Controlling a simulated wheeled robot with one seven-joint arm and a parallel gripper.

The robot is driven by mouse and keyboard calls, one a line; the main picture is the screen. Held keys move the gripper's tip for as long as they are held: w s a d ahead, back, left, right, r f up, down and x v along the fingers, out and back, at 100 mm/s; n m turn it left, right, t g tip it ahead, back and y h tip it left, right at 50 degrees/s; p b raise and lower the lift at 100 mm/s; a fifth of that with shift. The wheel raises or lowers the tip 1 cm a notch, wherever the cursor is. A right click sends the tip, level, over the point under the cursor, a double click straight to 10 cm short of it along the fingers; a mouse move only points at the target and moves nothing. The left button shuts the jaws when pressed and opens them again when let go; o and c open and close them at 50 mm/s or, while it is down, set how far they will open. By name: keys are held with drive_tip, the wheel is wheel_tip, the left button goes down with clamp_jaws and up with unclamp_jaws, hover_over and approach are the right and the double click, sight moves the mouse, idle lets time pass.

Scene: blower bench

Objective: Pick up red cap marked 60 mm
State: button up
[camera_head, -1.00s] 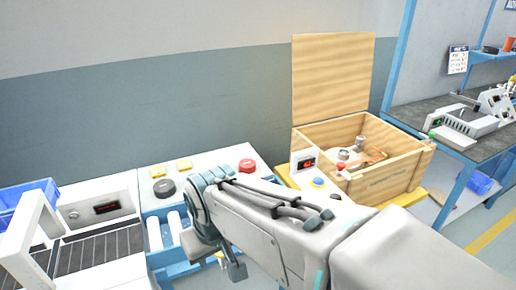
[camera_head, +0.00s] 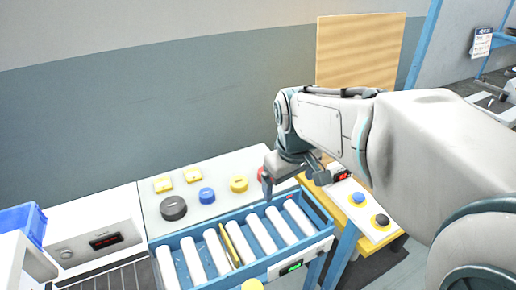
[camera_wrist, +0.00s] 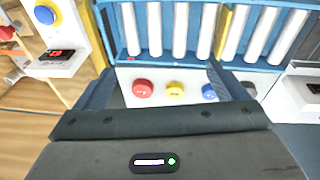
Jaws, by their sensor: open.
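The red cap (camera_head: 262,174) stands on the white top behind the roller tray, partly hidden by my gripper in the head view. In the wrist view the red cap (camera_wrist: 142,88) shows whole, between my fingers and nearer the left one; its mark is too small to read. My gripper (camera_head: 268,185) points down beside the cap in the head view. In the wrist view my gripper (camera_wrist: 160,72) has its fingers wide apart, with nothing held. Whether a finger touches the cap cannot be told.
A yellow cap (camera_head: 239,184), a blue cap (camera_head: 207,195) and a black cap (camera_head: 174,208) stand in line with the red one. A blue tray of white rollers (camera_head: 327,233) lies in front. A control box with blue and black buttons (camera_head: 370,208) is at right.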

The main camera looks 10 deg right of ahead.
drive_tip(key=w+f+n+g, duration=0.15)
drive_tip(key=w+n, duration=0.55)
drive_tip(key=w, duration=1)
drive_tip(key=w+d+f+n, duration=0.1)
drive_tip(key=w+f+n, duration=0.5)
drive_tip(key=w, duration=0.5)
drive_tip(key=shift+m+g, duration=0.3)
drive_tip(key=shift+g, duration=0.05)
drive_tip(key=f, duration=0.9)
drive_tip(key=shift+s+d, duration=0.1)
drive_tip(key=shift+d, duration=0.1)
drive_tip(key=shift+s+a+f+p, duration=0.1)
drive_tip(key=shift+f+p, duration=0.15)
drive_tip(key=shift+f, duration=1.15)
drive_tip(key=shift+s+a+f+p, duration=0.1)
drive_tip(key=shift+f+p, duration=0.15)
drive_tip(key=shift+f, duration=1.15)
drive_tip(key=c, duration=1)
drive_tip(key=shift+c, duration=0.2)
drive_tip(key=shift+r, duration=0.1)
